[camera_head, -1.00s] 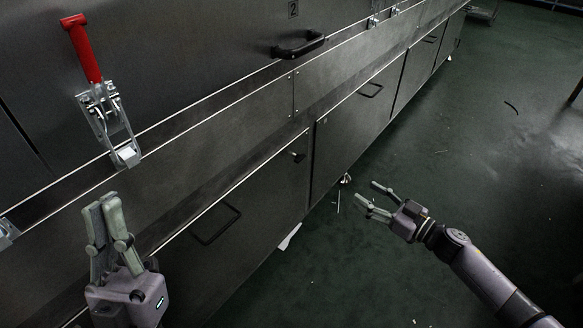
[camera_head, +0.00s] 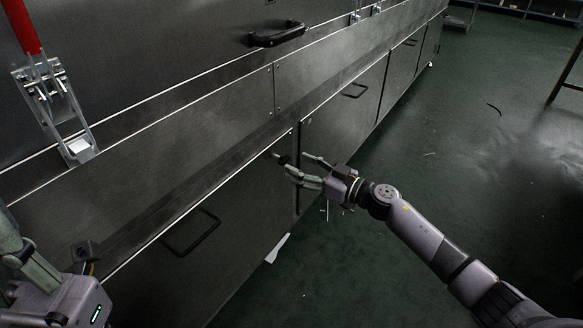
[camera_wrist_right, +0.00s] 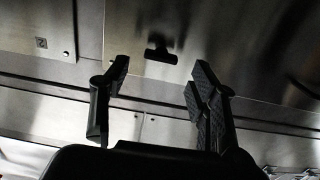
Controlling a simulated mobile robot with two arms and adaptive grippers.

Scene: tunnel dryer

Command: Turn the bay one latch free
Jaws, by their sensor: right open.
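The bay one latch looks to be the small black turn handle (camera_head: 281,158) at the upper right corner of the lower left door (camera_head: 235,195). In the right wrist view it is a black T-shaped piece (camera_wrist_right: 160,48) between and beyond the fingertips. My right gripper (camera_head: 298,165) is open and empty, just right of the latch, fingers toward it. In the wrist view its two fingers (camera_wrist_right: 157,75) stand wide apart, with no contact visible. My left gripper (camera_head: 22,262) is partly cut off at the lower left; its opening is not clear.
A red-handled toggle clamp (camera_head: 52,105) is on the upper housing at left. A black bar handle (camera_head: 278,34) sticks out above, and a recessed-looking pull (camera_head: 190,232) is on the lower left door. The green floor (camera_head: 440,160) at right is largely clear.

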